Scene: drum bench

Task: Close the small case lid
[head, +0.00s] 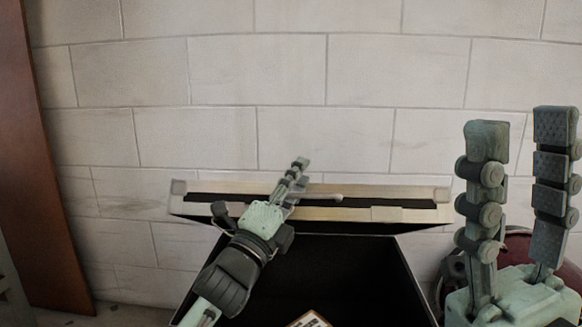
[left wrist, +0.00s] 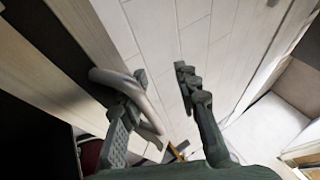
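The small case (head: 410,285) stands open in the head view, with a dark interior. Its lid (head: 400,200) is raised at the back, its pale rim seen edge-on near the wall. My left gripper (head: 300,172) reaches over the case to the lid's rim, left of its middle; contact cannot be told. In the left wrist view its fingers (left wrist: 160,88) are apart. A pale curved bar (left wrist: 125,82) passes beside the left finger there; I cannot tell what it belongs to. My right gripper (head: 520,125) is raised at the right, open and empty.
A pale block wall (head: 290,70) stands close behind the lid. A brown upright panel (head: 50,170) is at the left. A dark red round object (head: 515,245) is partly hidden behind my right gripper. A small brown-and-white item (head: 310,320) lies low in the case.

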